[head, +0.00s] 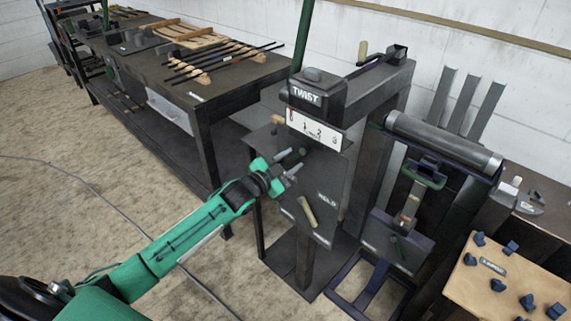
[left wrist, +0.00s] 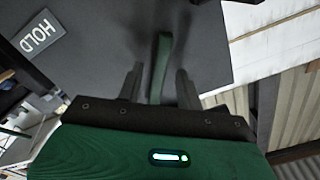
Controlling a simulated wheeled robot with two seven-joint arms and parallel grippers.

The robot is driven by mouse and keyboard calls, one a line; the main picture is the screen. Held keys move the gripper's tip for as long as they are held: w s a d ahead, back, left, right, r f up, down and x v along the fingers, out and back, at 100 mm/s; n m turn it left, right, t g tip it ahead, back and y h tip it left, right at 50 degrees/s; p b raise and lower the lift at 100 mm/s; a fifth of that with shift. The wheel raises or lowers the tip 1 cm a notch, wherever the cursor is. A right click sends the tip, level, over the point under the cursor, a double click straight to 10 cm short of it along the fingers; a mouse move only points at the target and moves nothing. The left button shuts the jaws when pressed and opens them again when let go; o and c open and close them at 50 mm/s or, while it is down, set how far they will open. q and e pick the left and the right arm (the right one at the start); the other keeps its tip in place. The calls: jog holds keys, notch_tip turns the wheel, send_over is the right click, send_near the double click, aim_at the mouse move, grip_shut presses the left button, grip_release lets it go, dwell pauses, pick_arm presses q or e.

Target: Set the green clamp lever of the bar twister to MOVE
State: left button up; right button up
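The bar twister stands at the centre of the head view, with a dark box marked TWIST (head: 305,97) on top and a grey front panel (head: 325,175) below. The panel carries a HOLD label (head: 327,197), also seen in the left wrist view (left wrist: 40,36). The green clamp lever (left wrist: 162,60) lies between the two fingers of my left gripper (left wrist: 160,88) in the left wrist view. Gaps show on both sides of it, so the gripper is open around it. In the head view my left gripper (head: 289,174) is at the panel's upper left and partly hides the lever. My right gripper is out of view.
A tan handle (head: 307,212) sits lower on the panel. A white scale plate (head: 314,131) is just above my gripper. A dark workbench (head: 205,95) with bars stands at back left. A wooden board (head: 515,275) with blue pieces is at lower right. The floor at left is mostly clear.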

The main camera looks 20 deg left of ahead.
pick_arm(q)
jog(key=v, duration=1.4)
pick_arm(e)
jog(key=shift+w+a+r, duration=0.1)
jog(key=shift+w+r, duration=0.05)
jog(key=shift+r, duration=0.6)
pick_arm(q)
jog(key=shift+w, duration=0.1)
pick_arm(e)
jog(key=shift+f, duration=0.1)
